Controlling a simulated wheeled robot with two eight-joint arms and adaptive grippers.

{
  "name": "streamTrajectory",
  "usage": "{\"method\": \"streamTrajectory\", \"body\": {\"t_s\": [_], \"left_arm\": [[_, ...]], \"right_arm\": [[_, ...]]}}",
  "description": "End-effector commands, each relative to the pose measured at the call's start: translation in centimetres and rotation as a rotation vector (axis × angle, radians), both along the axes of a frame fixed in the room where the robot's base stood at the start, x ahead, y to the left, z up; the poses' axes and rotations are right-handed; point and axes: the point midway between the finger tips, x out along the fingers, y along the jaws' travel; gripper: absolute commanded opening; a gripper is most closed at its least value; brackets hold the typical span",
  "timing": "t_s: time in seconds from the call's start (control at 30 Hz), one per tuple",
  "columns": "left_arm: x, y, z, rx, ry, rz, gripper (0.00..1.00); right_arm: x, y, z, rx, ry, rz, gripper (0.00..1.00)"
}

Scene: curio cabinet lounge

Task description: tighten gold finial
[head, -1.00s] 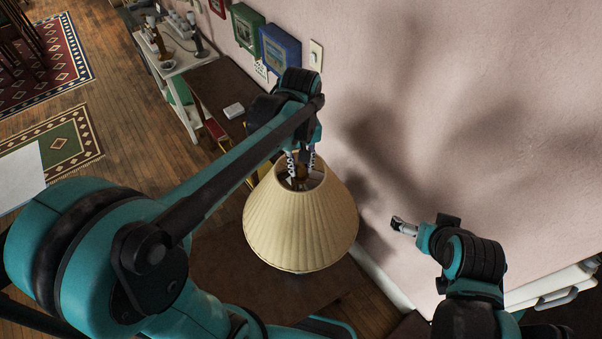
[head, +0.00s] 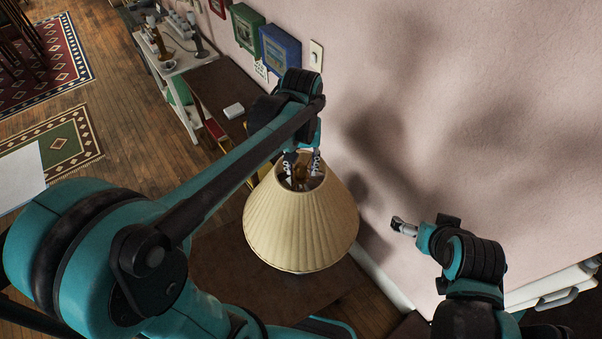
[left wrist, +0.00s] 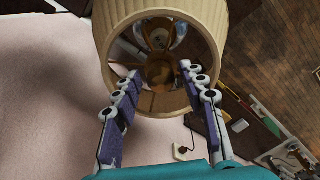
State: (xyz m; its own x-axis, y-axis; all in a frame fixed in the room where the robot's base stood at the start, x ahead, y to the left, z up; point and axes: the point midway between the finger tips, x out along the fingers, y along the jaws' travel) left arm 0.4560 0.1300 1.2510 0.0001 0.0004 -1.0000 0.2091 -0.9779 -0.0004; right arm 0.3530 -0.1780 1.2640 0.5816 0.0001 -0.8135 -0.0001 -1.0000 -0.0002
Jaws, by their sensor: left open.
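The lamp's cream pleated shade (head: 300,225) stands below my left gripper, its round top opening facing up. The gold finial (head: 301,173) shows as a small brownish-gold piece in the middle of that opening. In the left wrist view the gold finial (left wrist: 158,73) lies in line between the fingertips, in front of the shade's inside (left wrist: 135,45). My left gripper (head: 302,163) is open at the top of the shade, and it also shows in the left wrist view (left wrist: 161,71), with a gap on both sides of the finial. My right gripper (head: 402,227) is off to the right, away from the lamp; its jaws are unclear.
The pink wall (head: 480,110) rises close behind the lamp. A blue frame (head: 281,49) and a light switch (head: 316,55) are on it. A white shelf (head: 178,58) with small items stands at the upper left. A white drawer unit (head: 560,290) is at the lower right.

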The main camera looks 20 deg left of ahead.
Motion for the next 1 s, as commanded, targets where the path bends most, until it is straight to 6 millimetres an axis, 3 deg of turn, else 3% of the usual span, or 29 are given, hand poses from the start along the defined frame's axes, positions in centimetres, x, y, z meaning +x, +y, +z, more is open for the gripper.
{"method": "streamTrajectory", "body": {"t_s": [0.27,1.0], "left_arm": [[0.00,0.01,-0.01,0.000,0.000,0.044,0.42],[0.03,0.05,0.00,0.000,0.000,0.741,0.42]], "right_arm": [[0.00,0.00,0.00,0.000,0.000,0.000,1.00],[0.00,0.00,-0.06,0.000,0.000,0.000,1.00]]}}
